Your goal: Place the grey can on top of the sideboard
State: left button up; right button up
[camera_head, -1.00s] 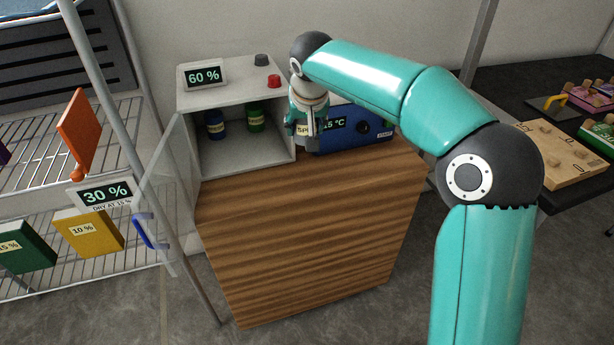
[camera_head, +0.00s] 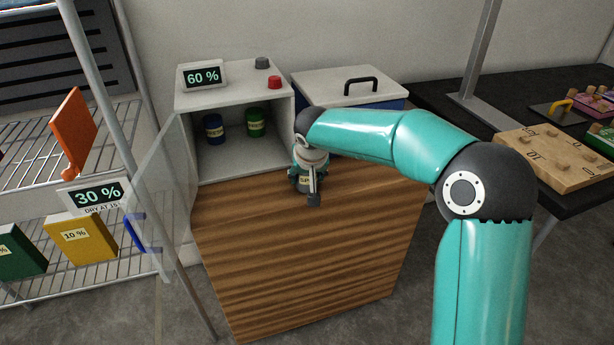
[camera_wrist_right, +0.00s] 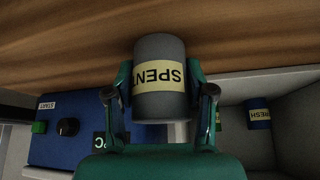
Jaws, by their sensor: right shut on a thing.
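The grey can (camera_wrist_right: 160,60) with a yellow SPENT label is between the fingers of my right gripper (camera_wrist_right: 160,95) in the right wrist view. In the head view my right gripper (camera_head: 309,186) is shut on it, over the wooden sideboard (camera_head: 250,215) and in front of the white cabinet. The gripper hides most of the can there. The sideboard's wood grain (camera_wrist_right: 60,35) is close beyond the can in the wrist view. I cannot tell whether the can touches it. My left gripper is not in view.
The open white cabinet (camera_head: 240,98) holds a blue can (camera_head: 213,128) and a green can (camera_head: 256,122). A glass door (camera_head: 165,180) stands open at left. A blue box with a pale lid (camera_head: 340,84) stands behind my arm. Bare wood lies left of my gripper.

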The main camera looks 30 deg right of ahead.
jog(key=o, duration=1.2)
jog(key=shift+s+a+r, duration=0.15)
jog(key=shift+s+r, duration=0.05)
jog(key=shift+r, duration=0.35)
jog(key=p+v, duration=0.2)
jog(key=v, duration=0.9)
jog(key=shift+f, duration=0.1)
